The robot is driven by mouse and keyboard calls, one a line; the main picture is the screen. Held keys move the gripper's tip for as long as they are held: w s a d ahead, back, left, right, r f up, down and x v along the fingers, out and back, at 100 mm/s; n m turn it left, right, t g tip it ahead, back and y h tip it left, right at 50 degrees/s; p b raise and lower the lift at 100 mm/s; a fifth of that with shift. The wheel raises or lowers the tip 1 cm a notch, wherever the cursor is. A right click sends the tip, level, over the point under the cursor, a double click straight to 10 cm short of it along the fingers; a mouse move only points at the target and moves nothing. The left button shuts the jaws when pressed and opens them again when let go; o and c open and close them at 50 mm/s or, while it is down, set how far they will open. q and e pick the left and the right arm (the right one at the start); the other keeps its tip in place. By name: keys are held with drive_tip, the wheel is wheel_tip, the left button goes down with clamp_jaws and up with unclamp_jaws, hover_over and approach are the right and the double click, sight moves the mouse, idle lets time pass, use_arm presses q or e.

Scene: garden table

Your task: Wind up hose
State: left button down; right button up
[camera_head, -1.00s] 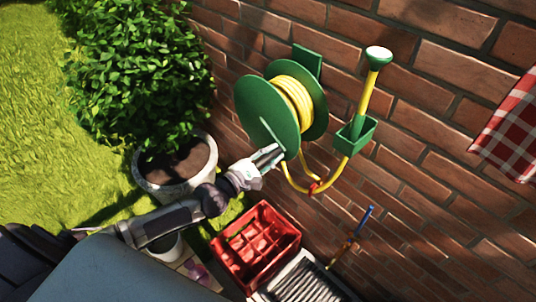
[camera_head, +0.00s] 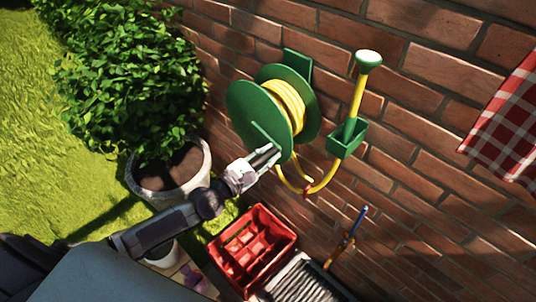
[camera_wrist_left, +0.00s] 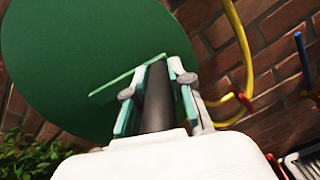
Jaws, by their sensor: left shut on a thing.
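A green hose reel (camera_head: 243,110) is mounted on the brick wall, with yellow hose (camera_head: 288,103) coiled on its drum. A short loop of hose (camera_head: 325,182) hangs below and runs up to the green-headed spray wand (camera_head: 359,90), which stands in a green holder (camera_head: 346,139). My left gripper (camera_head: 268,156) is at the lower part of the reel's front disc, shut on the dark crank handle (camera_wrist_left: 157,98). In the left wrist view, the gripper's fingers (camera_wrist_left: 155,95) flank this handle, and the green crank bar (camera_wrist_left: 122,83) crosses the disc behind it. My right gripper is out of view.
A red crate (camera_head: 252,250) and a grey ribbed container (camera_head: 303,282) stand below the reel. A potted bush (camera_head: 168,180) is left of my arm. A blue-and-orange tool (camera_head: 346,240) leans by the wall. A checked cloth (camera_head: 508,125) hangs at right.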

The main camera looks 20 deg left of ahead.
use_arm(q)
drive_tip(key=c, duration=1)
unclamp_jaws()
drive_tip(key=v, duration=1.2)
